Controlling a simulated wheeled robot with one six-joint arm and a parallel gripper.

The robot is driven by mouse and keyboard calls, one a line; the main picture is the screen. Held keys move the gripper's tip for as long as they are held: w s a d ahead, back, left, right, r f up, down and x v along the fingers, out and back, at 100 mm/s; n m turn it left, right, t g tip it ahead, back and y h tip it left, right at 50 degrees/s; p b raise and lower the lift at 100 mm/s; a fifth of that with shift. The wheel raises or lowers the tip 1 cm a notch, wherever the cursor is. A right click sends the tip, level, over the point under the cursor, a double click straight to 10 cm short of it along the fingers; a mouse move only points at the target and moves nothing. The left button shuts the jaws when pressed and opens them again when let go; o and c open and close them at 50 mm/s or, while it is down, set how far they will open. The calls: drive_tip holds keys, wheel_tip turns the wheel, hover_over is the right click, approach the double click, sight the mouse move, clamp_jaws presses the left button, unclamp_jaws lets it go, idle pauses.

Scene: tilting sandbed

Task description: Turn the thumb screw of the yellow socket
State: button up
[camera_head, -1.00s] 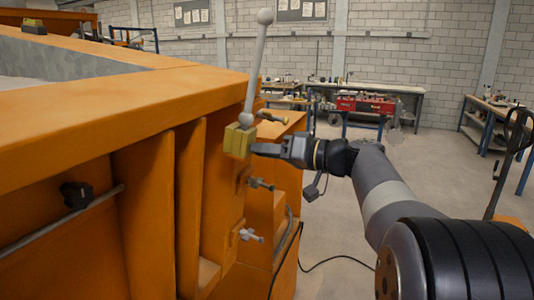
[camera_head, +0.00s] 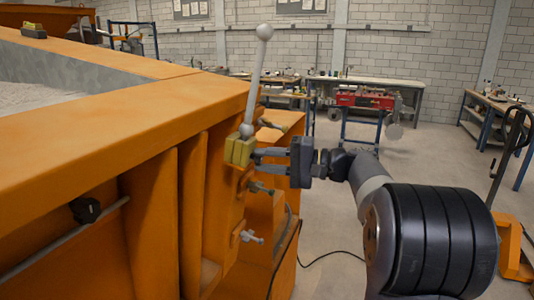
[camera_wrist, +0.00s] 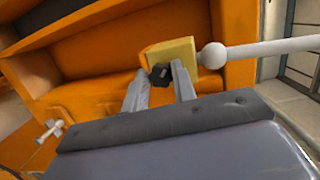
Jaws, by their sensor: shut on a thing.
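The yellow socket (camera_head: 240,150) is a block on the corner of the orange sandbed frame (camera_head: 110,105). A pale lever (camera_head: 256,85) with a ball end stands up from it, leaning slightly right. In the wrist view the socket (camera_wrist: 172,52) is at the top middle, with the lever (camera_wrist: 270,47) running off to the right. Its thumb screw (camera_wrist: 162,75) shows as a dark knob between my fingertips. My gripper (camera_head: 258,160) reaches the socket from the right, its two fingers one above the other. In the wrist view my gripper (camera_wrist: 160,82) is shut on the thumb screw.
Two grey screw fittings (camera_head: 260,188) (camera_head: 249,237) stick out of the frame below the socket. A dark knob on a rod (camera_head: 86,210) is at the left. A cable lies on the floor. Open floor is to the right; workbenches stand behind.

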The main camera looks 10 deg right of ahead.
drive_tip(key=m+p, duration=0.1)
drive_tip(key=m+y+p, duration=0.1)
drive_tip(key=m+p, duration=0.1)
drive_tip(key=shift+r+m+g, duration=0.2)
drive_tip(key=shift+m+g, duration=0.1)
drive_tip(key=shift+f+m+y+p, duration=0.1)
drive_tip(key=shift+m+y+p, duration=0.6)
drive_tip(key=shift+m+p, duration=0.6)
drive_tip(key=shift+m, duration=0.3)
drive_tip(key=shift+d, duration=0.1)
drive_tip(key=o, duration=1)
drive_tip(key=shift+w+f, duration=0.1)
drive_tip(key=b+v, duration=0.3)
drive_tip(key=v, duration=0.7)
drive_tip(key=shift+d, duration=0.4)
